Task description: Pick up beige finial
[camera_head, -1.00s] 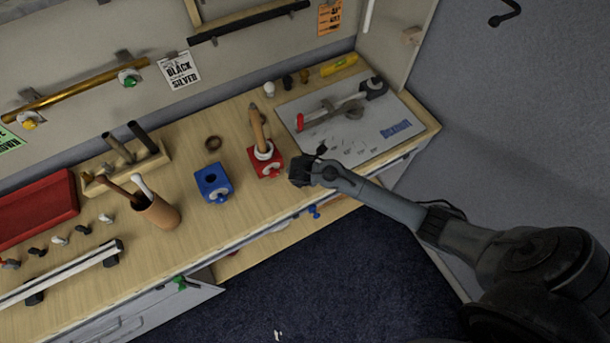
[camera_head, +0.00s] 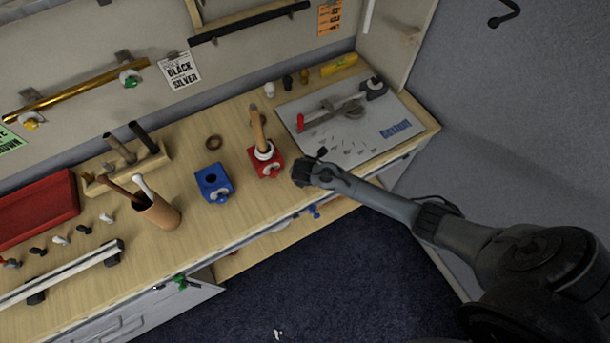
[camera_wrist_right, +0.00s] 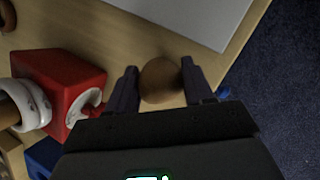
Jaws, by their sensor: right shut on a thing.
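My right gripper (camera_head: 303,173) is near the front edge of the table, just right of the red block. In the right wrist view, my right gripper (camera_wrist_right: 158,72) is shut on a rounded beige-brown knob, the beige finial (camera_wrist_right: 161,82). The finial sits between the two fingers, and its lower part is hidden by the gripper body. In the head view the gripper hides the finial. I cannot tell whether it still touches the table. My left gripper is not in view.
Close to the left are a red block (camera_head: 269,168) holding a wooden-handled tool and a blue block (camera_head: 214,183). A white board (camera_head: 359,143) with parts lies behind. A brown cup (camera_head: 161,214) of tools and a red tray (camera_head: 38,207) are farther left.

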